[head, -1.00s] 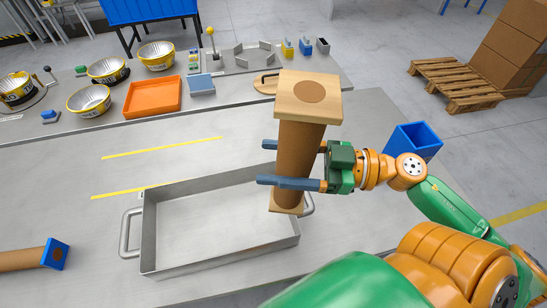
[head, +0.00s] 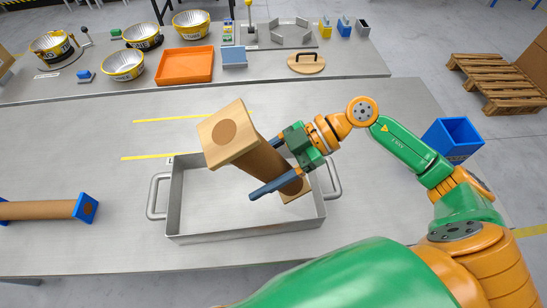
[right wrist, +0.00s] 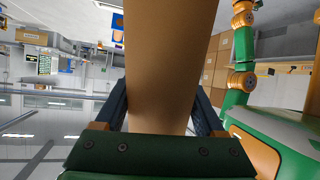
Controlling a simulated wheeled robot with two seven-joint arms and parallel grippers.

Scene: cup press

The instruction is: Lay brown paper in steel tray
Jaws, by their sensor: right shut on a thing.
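A brown paper roll (head: 259,160) with square wooden end blocks is held over the steel tray (head: 196,213). My right gripper (head: 266,170) is shut on the roll's middle, one blue finger on either side. The roll is tilted, its upper block (head: 229,134) leaning left and its lower block over the tray's right part; whether it touches the tray I cannot tell. The roll (right wrist: 168,70) also fills the space between the fingers in the right wrist view. The tray has two side handles and looks empty. My left gripper is not in view.
Another brown roll (head: 38,210) with blue ends lies left of the tray. A blue bin (head: 452,139) stands at the right. An orange tray (head: 185,66), several bowls and a round wooden board (head: 306,64) stand on the back table. The table in front of them is largely clear.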

